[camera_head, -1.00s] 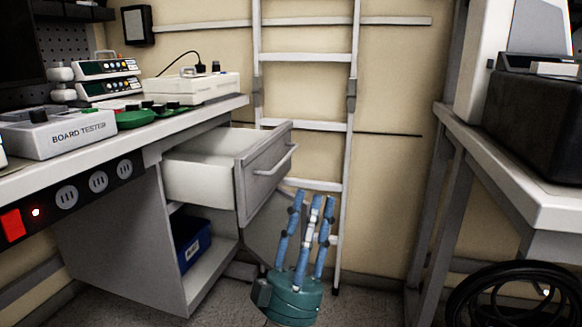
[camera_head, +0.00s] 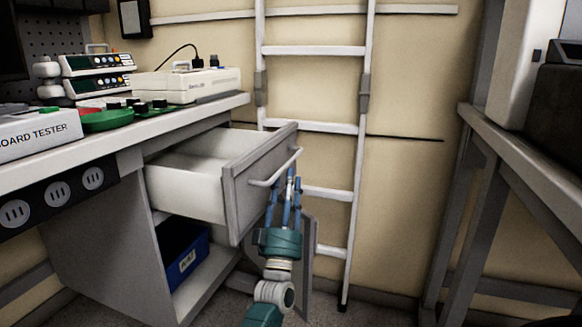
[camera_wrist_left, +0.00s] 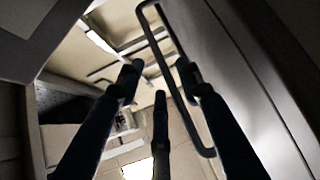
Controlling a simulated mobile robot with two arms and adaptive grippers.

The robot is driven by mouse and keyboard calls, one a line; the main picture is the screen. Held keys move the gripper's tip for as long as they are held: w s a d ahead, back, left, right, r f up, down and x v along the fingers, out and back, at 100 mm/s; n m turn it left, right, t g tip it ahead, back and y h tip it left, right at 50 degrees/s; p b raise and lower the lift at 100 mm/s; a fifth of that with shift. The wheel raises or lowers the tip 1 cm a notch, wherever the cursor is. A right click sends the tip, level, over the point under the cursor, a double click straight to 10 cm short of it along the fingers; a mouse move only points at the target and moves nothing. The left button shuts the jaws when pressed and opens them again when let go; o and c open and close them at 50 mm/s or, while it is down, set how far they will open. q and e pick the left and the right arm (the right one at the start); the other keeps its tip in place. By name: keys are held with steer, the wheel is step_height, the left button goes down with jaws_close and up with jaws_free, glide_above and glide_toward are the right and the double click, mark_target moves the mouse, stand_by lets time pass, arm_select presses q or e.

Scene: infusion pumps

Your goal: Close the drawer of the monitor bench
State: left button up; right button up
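The monitor bench's drawer (camera_head: 188,192) is pulled out, its grey front (camera_head: 238,200) facing right and its white inside showing empty. A bar handle (camera_head: 277,168) crosses the front. My left gripper (camera_head: 286,182) is beside the front, fingers pointing up, just below and right of the handle. In the left wrist view, the fingers (camera_wrist_left: 160,76) are spread and hold nothing. The handle (camera_wrist_left: 172,70) passes near the fingertips there, with the drawer front (camera_wrist_left: 235,80) on the right. I cannot tell whether a finger touches it. My right gripper is not in view.
A blue bin (camera_head: 183,255) sits on the shelf below the drawer. A ladder (camera_head: 313,127) leans on the wall behind. The bench top (camera_head: 120,140) carries a board tester (camera_head: 38,133) and other devices. Another table (camera_head: 530,165) stands at right; floor between is clear.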

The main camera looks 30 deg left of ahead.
mark_target(290, 162)
arm_select(q)
steer(key=b+x, duration=0.1)
steer(key=x, duration=0.4)
steer(key=shift+w+a+r, duration=0.15)
steer(key=shift+w+r, duration=0.1)
jaws_close()
